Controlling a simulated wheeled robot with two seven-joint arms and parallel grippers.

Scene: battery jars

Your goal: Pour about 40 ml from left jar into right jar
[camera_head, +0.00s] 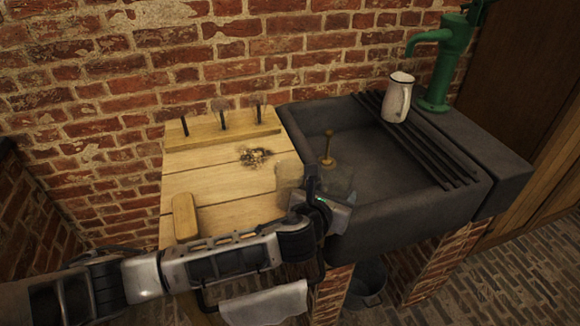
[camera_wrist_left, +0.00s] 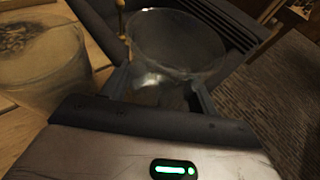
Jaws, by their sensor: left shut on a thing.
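Two clear glass jars show. One jar (camera_head: 338,182) is at the near left edge of the sink, and in the left wrist view this jar (camera_wrist_left: 178,45) is between the fingers, its wide mouth facing the camera. My left gripper (camera_head: 318,190) is shut on it. The other jar (camera_head: 290,176) stands at the right side of the wooden board, left of the gripper. In the left wrist view that jar (camera_wrist_left: 40,68) is at the left and close by. The liquid level in either jar cannot be made out. My right gripper is not in view.
The wooden board (camera_head: 225,185) has a dark burnt patch, upright pegs and a wood block (camera_head: 185,215). The dark stone sink (camera_head: 375,160) holds a brass post (camera_head: 328,148). A white jug (camera_head: 397,98) stands on the slats near a green pump (camera_head: 437,75).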

